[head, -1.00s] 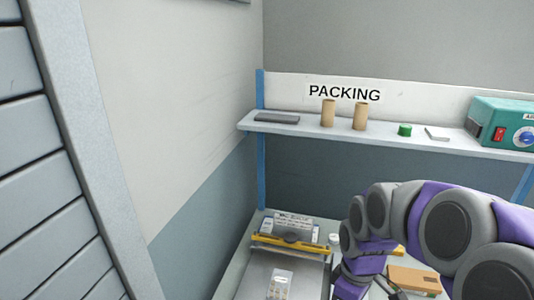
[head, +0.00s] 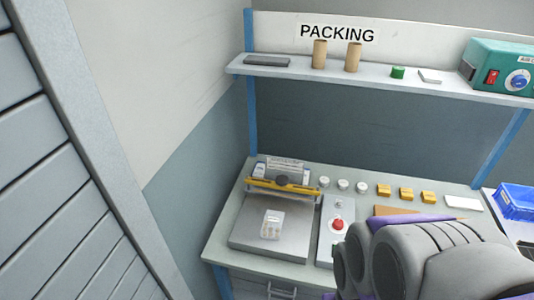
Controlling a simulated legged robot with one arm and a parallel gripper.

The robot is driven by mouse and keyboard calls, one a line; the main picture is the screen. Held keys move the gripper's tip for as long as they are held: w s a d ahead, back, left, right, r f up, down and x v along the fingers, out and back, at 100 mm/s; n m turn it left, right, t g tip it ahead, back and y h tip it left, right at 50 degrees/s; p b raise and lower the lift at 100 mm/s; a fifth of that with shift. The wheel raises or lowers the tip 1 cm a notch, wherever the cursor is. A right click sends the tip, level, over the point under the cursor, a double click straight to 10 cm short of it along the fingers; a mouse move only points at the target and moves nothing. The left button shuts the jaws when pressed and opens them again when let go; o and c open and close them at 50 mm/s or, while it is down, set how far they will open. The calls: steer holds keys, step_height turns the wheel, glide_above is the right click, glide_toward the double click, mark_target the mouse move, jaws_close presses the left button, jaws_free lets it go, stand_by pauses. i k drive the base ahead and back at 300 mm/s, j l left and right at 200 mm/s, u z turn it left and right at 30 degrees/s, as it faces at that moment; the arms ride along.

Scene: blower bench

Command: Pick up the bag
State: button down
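A small clear bag (head: 272,224) with pale pieces in it lies flat on the grey plate of a bench machine (head: 243,240). The machine has a yellow bar across its back. My arm fills the lower right of the head view, to the right of the bag and apart from it in the picture. My gripper is out of sight, hidden by the arm or below the frame edge.
Right of the machine stands a control box (head: 327,243) with a red button (head: 338,224). Several white round pieces and yellow blocks line the bench's back. A blue bin (head: 516,202) is at the right. A shelf (head: 350,77) overhangs the rear.

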mark_target(271, 229)
steer(key=i+l+u, duration=0.1)
steer(key=u, duration=0.3)
steer(key=i+l+u, duration=0.1)
steer(key=u, duration=0.3)
steer(key=l+u, duration=0.4)
steer(key=i+j, duration=0.05)
steer(key=j, duration=0.05)
